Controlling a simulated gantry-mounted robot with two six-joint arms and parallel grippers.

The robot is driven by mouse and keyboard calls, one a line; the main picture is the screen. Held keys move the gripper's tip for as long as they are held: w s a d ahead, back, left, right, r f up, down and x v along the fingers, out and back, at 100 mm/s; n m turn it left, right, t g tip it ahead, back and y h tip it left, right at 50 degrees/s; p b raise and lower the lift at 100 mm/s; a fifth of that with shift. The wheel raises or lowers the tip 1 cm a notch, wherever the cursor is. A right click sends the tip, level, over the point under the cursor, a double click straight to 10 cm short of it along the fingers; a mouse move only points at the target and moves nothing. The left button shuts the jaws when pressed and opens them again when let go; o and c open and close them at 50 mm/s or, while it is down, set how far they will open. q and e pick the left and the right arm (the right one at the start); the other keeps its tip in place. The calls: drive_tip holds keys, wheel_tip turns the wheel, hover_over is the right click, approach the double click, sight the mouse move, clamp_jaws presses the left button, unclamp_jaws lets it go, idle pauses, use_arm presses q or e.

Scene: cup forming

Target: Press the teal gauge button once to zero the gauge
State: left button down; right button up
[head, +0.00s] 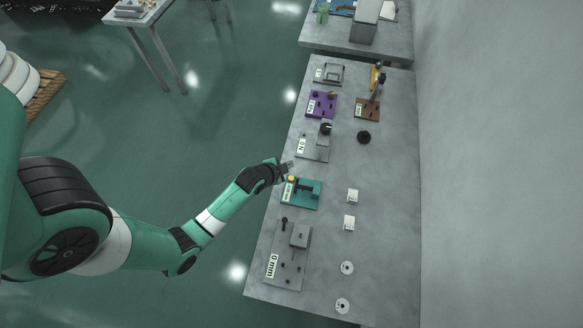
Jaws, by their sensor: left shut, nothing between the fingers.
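The teal gauge (306,194) sits on the grey bench near its left edge. It has a labelled plate on its left side and a yellow round part (291,178) at its upper left corner. I cannot make out a separate teal button at this size. My left gripper (287,166) is shut and empty, just above the yellow part in the picture, near the bench's left edge. I cannot tell whether it touches the gauge. My right gripper is not in view.
On the bench (385,230) stand a grey fixture (290,255) below the gauge, another grey fixture (315,147) above it, a purple fixture (322,103) and a brown stand (368,108). Two white blocks (352,196) and two discs (347,268) lie to the right.

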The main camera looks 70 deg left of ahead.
use_arm(q)
drive_tip(key=b, duration=0.8)
hover_over(289, 180)
wheel_tip(289, 180, down, 8)
drive_tip(key=shift+a, duration=0.1)
drive_tip(key=shift+f, duration=0.4)
idle(1.1)
drive_tip(key=shift+f+b, duration=0.3)
drive_tip(key=shift+f, duration=0.1)
drive_tip(key=shift+f+b, duration=0.4)
drive_tip(key=shift+f, duration=0.15)
idle(0.5)
drive_tip(key=shift+r, duration=0.1)
drive_tip(key=shift+r+p, duration=0.85)
drive_tip(key=shift+p, duration=0.15)
drive_tip(key=shift+r, duration=0.15)
